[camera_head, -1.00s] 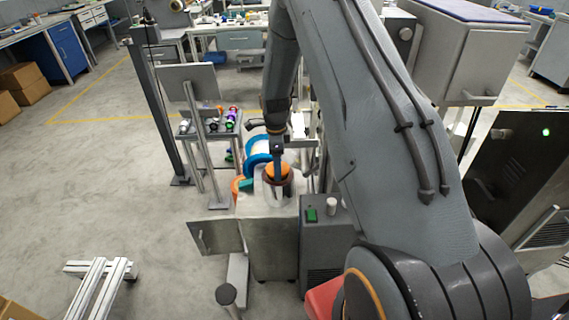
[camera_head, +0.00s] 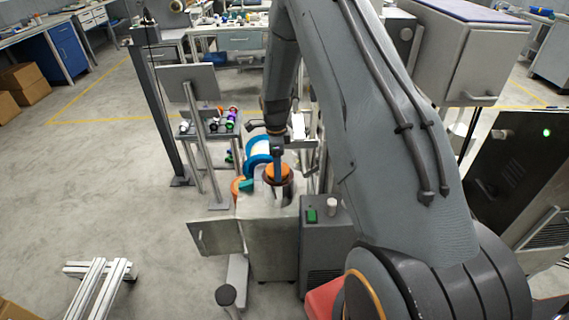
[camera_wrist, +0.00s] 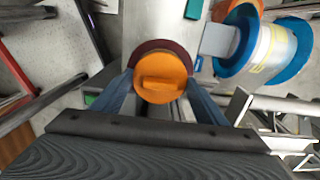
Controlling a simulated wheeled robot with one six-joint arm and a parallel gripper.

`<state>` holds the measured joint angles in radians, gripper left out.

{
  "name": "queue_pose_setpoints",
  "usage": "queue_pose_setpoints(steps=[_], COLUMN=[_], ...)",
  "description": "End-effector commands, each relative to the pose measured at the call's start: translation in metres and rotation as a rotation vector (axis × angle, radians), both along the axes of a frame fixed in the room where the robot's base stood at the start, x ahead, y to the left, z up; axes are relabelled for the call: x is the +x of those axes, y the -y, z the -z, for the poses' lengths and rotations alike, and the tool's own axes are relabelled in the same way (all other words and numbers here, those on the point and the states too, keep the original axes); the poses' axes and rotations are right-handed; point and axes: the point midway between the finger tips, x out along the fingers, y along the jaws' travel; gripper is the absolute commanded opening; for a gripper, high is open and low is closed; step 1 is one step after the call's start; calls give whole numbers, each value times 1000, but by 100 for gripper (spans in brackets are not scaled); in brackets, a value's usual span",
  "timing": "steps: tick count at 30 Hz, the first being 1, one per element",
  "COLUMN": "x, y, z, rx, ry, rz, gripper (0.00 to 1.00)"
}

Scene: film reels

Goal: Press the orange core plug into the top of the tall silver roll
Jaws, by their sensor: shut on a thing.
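The orange core plug (camera_wrist: 163,78) is a round disc with a raised bar across its top. My gripper (camera_wrist: 163,88) is shut on it, with one blue-grey finger on each side. The tall silver roll (camera_head: 279,194) stands upright on a metal stand, directly below the plug in the head view. A dark red-brown rim (camera_wrist: 160,47) shows behind the plug in the wrist view, and the plug covers most of it. I cannot tell whether the plug sits in the roll's core or just above it.
A large reel with blue flanges (camera_wrist: 268,48) lies close on the right in the wrist view. An orange-flanged reel (camera_head: 238,188) sits left of the roll. A grey box with a green button (camera_head: 312,215) stands right of the stand. Small rolls lie on a rack (camera_head: 207,132) behind.

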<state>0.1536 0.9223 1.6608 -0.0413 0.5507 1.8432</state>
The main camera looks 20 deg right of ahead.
Motion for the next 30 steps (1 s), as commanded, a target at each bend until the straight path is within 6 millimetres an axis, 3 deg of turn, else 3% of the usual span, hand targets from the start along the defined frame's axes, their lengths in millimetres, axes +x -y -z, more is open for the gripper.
queue_pose_setpoints(steps=[23, 24, 30], x=[0, 0, 0], y=[0, 0, 0], z=[15, 14, 14], rx=[0, 1, 1], ry=[-1, 0, -1], rz=[0, 0, 0], gripper=[44, 71, 74])
